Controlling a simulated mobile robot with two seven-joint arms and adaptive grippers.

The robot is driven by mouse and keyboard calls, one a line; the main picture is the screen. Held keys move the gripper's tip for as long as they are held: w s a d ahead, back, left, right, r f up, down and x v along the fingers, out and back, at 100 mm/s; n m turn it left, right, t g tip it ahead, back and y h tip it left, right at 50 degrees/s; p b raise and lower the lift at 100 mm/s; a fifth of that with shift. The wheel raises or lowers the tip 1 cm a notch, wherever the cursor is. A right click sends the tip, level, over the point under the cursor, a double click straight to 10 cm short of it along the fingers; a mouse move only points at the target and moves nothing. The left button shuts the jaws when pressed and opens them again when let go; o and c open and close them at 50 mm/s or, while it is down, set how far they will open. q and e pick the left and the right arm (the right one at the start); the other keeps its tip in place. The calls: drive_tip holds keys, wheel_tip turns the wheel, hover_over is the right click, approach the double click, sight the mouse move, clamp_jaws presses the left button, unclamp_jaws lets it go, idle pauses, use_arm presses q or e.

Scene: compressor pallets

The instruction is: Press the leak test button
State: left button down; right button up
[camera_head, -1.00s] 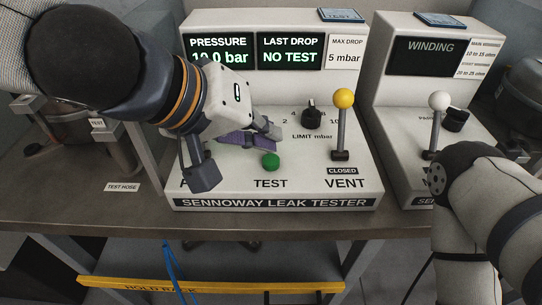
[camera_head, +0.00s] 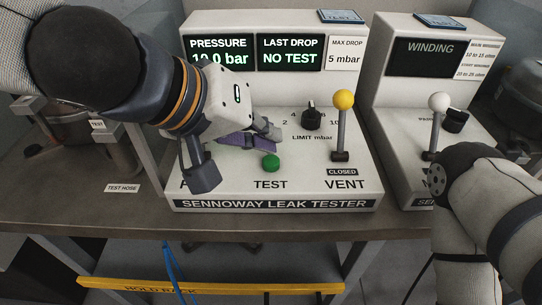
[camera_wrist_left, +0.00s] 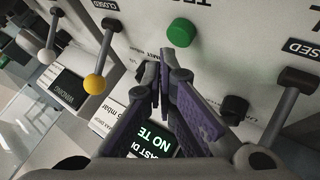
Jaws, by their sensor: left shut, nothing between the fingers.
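The green test button (camera_head: 270,162) is on the white leak tester (camera_head: 362,195), above the word TEST. It also shows in the left wrist view (camera_wrist_left: 181,33), just beyond the fingertips. My left gripper (camera_head: 274,131) is shut and empty, with purple-grey fingers. In the head view its tips appear above the button. In the left wrist view the closed fingertips (camera_wrist_left: 158,78) point toward the button with a visible gap. The display reads pressure 10.0 bar, its digits partly covered by my left gripper, and last drop NO TEST. My right gripper is out of view.
A yellow-knobbed vent lever (camera_head: 343,100) labelled CLOSED stands right of the button. A black limit dial (camera_head: 311,116) is behind it. The winding tester (camera_head: 394,92) with a white-knobbed lever (camera_head: 439,102) stands at the right. A blue hose (camera_head: 172,270) hangs below the bench.

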use_arm(q)
drive_tip(key=shift+f, duration=0.45)
drive_tip(key=shift+f, duration=0.55)
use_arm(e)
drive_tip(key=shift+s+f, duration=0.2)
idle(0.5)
use_arm(q)
drive_tip(key=shift+r+p, duration=0.85)
drive_tip(key=shift+r, duration=0.25)
drive_tip(key=shift+f, duration=0.1)
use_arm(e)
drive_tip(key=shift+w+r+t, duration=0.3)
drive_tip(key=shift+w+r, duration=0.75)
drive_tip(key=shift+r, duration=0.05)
